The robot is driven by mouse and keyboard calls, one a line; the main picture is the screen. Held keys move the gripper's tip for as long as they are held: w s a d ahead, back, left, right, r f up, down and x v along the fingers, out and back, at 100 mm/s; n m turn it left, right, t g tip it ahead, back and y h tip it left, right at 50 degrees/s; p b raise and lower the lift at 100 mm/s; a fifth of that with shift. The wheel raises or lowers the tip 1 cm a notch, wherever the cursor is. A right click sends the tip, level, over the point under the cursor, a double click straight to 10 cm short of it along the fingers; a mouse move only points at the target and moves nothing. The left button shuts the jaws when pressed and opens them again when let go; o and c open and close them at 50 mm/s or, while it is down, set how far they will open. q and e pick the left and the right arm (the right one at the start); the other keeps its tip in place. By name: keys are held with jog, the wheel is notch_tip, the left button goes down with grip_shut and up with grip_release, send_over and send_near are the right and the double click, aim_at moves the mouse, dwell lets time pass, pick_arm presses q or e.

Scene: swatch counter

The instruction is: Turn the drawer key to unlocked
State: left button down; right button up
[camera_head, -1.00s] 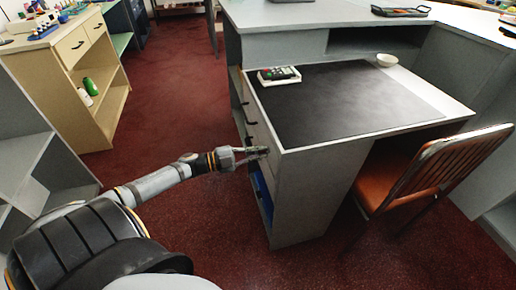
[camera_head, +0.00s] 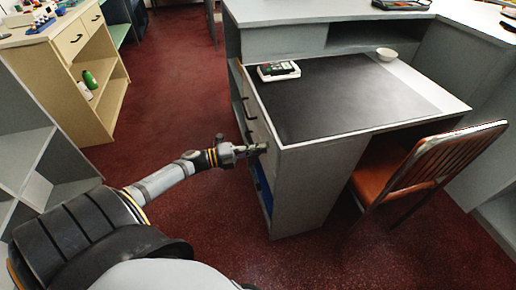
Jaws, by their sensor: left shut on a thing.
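The grey desk (camera_head: 303,192) stands at centre right, its drawer side facing left. The drawer front (camera_head: 257,122) has dark handles. My left gripper (camera_head: 262,148) reaches in from the left and meets the drawer front near its front corner. It is shut on the drawer key, which is too small and too covered by the fingers to make out. I cannot tell the key's angle. My right gripper is not in view.
An orange chair (camera_head: 430,170) stands at the right. A beige cabinet (camera_head: 85,70) is at the upper left. Red carpet (camera_head: 170,110) between them is clear.

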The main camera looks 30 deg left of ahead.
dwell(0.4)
pick_arm(q)
jog(key=c, duration=1.4)
grip_release()
jog(key=shift+c, duration=0.2)
jog(key=shift+s, duration=0.1)
jog(key=v, duration=0.7)
jog(key=shift+s+a, duration=0.1)
jog(key=shift+a, duration=0.05)
